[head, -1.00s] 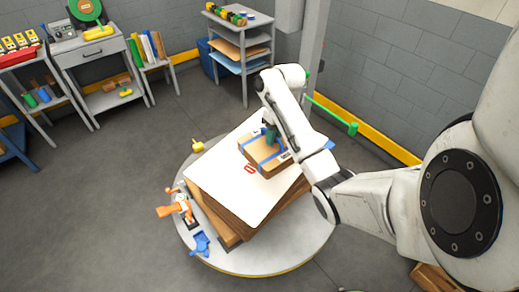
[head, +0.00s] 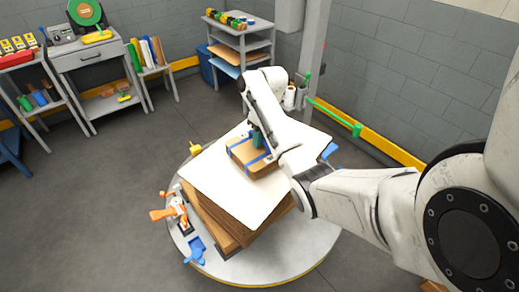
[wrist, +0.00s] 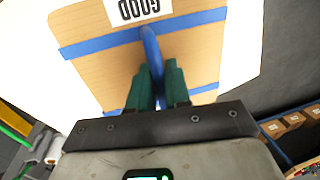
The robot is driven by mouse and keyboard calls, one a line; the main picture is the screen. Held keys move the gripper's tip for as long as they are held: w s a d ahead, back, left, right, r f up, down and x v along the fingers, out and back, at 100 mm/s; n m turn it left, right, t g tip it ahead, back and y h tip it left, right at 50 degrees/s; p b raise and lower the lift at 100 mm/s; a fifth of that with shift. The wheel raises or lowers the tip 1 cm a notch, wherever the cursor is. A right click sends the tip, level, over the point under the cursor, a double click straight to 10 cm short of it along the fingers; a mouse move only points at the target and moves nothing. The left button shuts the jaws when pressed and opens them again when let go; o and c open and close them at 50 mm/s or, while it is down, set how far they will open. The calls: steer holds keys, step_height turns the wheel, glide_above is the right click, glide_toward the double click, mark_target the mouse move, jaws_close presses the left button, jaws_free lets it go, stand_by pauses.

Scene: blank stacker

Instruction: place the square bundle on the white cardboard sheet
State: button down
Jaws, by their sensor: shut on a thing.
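The square bundle (head: 243,152) is a flat brown stack with blue straps; in the wrist view (wrist: 110,65) it shows a white label. My gripper (head: 257,141) is over it, its green fingers (wrist: 157,80) shut on the upright blue strap tab. The white cardboard sheet (head: 218,188) lies on top of a stack of brown boards on a round turntable. The bundle is over the sheet's back part, lying roughly flat. I cannot tell whether it touches the sheet.
The round grey turntable (head: 290,262) carries an orange clamp (head: 170,212), a blue clamp (head: 196,250) and a yellow piece (head: 195,149) around the stack. A shelf rack (head: 240,65) and workbenches stand behind. The sheet's front left is clear.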

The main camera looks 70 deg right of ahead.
steer(key=shift+w+f, duration=0.2)
steer(key=shift+f, duration=1.5)
steer(key=shift+f, duration=0.1)
steer(key=c, duration=1.1)
jaws_free()
steer(key=shift+s+d+r+p, duration=0.2)
steer(key=shift+d+r+p, duration=0.15)
steer(key=shift+r+p, duration=1.25)
steer(key=shift+s+d+r+p, duration=0.3)
steer(key=shift+r+p, duration=0.5)
steer(key=shift+r, duration=1.6)
steer(key=shift+s+d+r+p, duration=0.15)
steer(key=shift+d+r+p, duration=0.25)
steer(key=shift+r+p, duration=1.2)
